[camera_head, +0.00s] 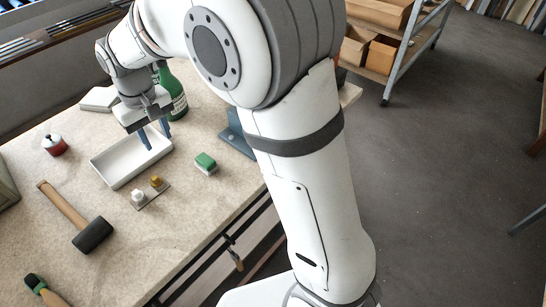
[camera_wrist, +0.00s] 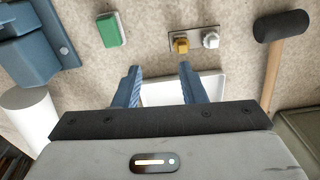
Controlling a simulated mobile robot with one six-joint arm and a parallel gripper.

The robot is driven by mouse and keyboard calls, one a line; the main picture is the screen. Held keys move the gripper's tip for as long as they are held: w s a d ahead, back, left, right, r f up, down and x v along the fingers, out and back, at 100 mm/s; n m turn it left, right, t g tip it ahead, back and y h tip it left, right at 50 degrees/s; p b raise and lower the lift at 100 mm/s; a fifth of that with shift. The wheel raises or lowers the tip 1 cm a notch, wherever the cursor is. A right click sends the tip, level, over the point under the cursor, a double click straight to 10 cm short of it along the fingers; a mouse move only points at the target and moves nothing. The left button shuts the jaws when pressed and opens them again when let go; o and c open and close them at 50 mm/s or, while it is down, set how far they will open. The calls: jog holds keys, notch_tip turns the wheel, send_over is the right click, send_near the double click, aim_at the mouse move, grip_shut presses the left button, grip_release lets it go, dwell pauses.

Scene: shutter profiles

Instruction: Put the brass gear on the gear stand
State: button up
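A small brass-coloured piece (camera_head: 156,182), which looks like the brass gear, sits on a small flat plate (camera_head: 149,194) beside a white piece (camera_head: 138,196). The plate looks like the gear stand. In the wrist view the brass piece (camera_wrist: 181,45) and white piece (camera_wrist: 210,40) stand side by side on the dark plate (camera_wrist: 196,33). Teeth are too small to make out, and I cannot tell how the brass piece is seated. My gripper (camera_head: 156,133) is above the white tray (camera_head: 110,172), apart from the plate. Its blue fingers (camera_wrist: 159,67) are spread with nothing between them.
The tray looks empty. A green-and-white block (camera_head: 206,163) and blue-grey bracket (camera_head: 236,138) lie to the right. A mallet (camera_head: 77,219) and red-and-white container (camera_head: 54,145) are left. A green bottle (camera_head: 175,92) stands behind my gripper. The table's front middle is clear.

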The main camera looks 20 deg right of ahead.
jog(key=s+d+r+m+t, duration=0.15)
jog(key=s+d, duration=0.25)
jog(key=d, duration=0.5)
jog(key=s+d+r+m, duration=0.25)
jog(key=s+d, duration=0.25)
jog(key=d, duration=0.3)
jog(key=s+d+f+m+t, duration=0.1)
jog(key=s+d, duration=0.7)
jog(key=s, duration=0.2)
jog(key=shift+f, duration=0.3)
